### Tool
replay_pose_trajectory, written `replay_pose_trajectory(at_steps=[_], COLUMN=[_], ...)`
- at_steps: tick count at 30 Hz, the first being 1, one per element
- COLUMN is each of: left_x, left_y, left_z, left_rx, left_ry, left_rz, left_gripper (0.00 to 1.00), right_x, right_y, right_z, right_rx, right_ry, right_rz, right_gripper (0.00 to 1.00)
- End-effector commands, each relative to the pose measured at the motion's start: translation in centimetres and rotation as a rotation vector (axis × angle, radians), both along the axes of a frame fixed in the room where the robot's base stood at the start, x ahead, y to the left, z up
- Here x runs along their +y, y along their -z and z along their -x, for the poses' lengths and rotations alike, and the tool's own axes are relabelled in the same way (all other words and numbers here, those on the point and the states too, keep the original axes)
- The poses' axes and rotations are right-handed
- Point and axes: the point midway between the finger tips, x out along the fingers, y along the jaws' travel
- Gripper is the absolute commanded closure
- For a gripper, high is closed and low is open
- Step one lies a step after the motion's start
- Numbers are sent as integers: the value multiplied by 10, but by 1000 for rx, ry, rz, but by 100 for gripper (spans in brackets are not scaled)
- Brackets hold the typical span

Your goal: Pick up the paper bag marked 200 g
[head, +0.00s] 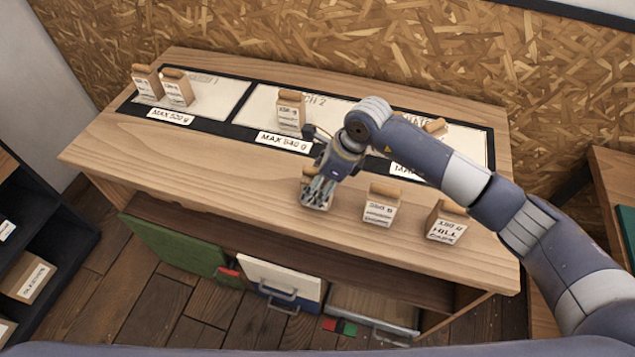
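My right gripper (319,193) reaches down over a paper bag (309,173) at the front middle of the wooden counter. Its fingers cover most of that bag's label, so I cannot read its mark or tell whether they are closed on it. To its right stand a paper bag (380,207), with a label that looks like 350 g, and another bag (447,222) whose label I cannot read surely. Another paper bag (290,112) stands on the middle mat; its weight is too small to read. I can make out no 200 g mark. My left gripper is out of view.
Two bags, a left one (146,82) and a right one (177,88), stand on the left mat (222,101). A bag top (435,125) shows behind my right arm on the right mat. Cards reading MAX 520 g (170,117) and MAX 540 g (284,141) front the mats. The front-left counter is clear.

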Motion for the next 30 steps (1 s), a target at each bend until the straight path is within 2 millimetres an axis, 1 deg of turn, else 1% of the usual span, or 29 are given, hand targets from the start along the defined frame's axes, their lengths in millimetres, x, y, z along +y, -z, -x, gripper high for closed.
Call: replay_pose_trajectory(at_steps=[6,7,8,9,11,12,13,14,24,28,30], left_x=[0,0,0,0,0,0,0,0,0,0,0], left_y=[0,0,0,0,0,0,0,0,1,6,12], left_z=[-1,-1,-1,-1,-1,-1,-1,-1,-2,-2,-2], left_rx=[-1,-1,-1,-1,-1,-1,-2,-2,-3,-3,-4], left_ry=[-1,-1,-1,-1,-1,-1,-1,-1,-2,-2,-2], left_rz=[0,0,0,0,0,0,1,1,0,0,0], left_gripper=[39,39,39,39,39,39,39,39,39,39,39], right_x=[1,1,1,1,1,1,1,1,1,1,1], right_y=[1,1,1,1,1,1,1,1,-1,-8,-15], right_z=[0,0,0,0,0,0,0,0,-1,-2,-2], right_rx=[-2,-2,-2,-2,-2,-1,-1,-1,-2,-5,-7], right_ry=[-1,-1,-1,-1,-1,-1,-1,-1,-1,-1,-2], right_rz=[-1,-1,-1,-1,-1,-1,-1,-1,-2,-3,-3], right_gripper=[35,40,46,55,69,78,85,88,88,88,88])
